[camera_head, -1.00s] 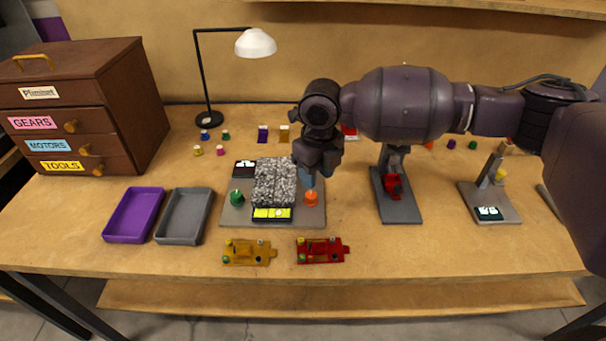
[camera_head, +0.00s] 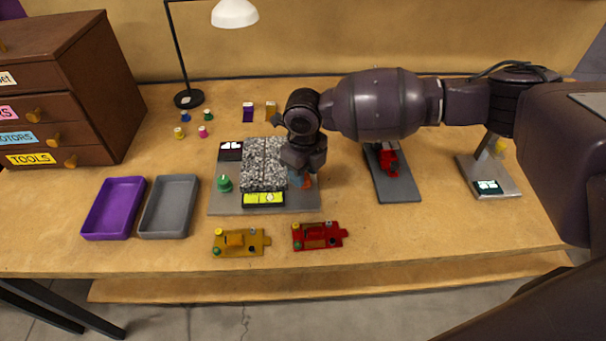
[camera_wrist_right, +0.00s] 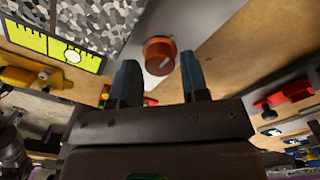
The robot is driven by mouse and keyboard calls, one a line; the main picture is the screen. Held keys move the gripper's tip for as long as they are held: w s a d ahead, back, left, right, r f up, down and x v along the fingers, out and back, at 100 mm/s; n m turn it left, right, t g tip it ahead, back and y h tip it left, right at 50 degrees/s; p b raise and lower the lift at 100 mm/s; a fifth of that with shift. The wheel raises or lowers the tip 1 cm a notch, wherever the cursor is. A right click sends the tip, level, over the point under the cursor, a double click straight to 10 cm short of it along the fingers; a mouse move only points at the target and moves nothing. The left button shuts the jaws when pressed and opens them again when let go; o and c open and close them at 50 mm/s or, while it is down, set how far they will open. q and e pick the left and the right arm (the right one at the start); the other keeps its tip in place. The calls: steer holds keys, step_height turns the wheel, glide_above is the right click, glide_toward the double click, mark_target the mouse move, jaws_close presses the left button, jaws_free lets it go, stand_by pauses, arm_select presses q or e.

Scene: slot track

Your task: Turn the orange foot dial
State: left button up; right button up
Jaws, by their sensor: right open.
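The orange foot dial (camera_head: 307,181) stands on the right part of the grey base plate (camera_head: 225,203). In the head view my right gripper hides most of it. In the right wrist view the orange dial (camera_wrist_right: 159,54) shows whole, with a pale line on its face. My right gripper (camera_wrist_right: 158,78) is open and empty, and its two fingers point toward the dial, one on each side in the picture. I cannot tell the distance left between fingertips and dial. In the head view my right gripper (camera_head: 302,176) hangs over the dial. My left gripper does not show.
A speckled grey block (camera_head: 262,165), a green dial (camera_head: 224,183) and a yellow level panel (camera_head: 263,199) share the plate. A yellow car (camera_head: 238,242) and a red car (camera_head: 319,236) lie in front. Purple (camera_head: 112,208) and grey (camera_head: 168,207) trays stand left.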

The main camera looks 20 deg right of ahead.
steer(key=shift+f, duration=0.7)
steer(key=c, duration=0.6)
steer(key=shift+c, duration=0.2)
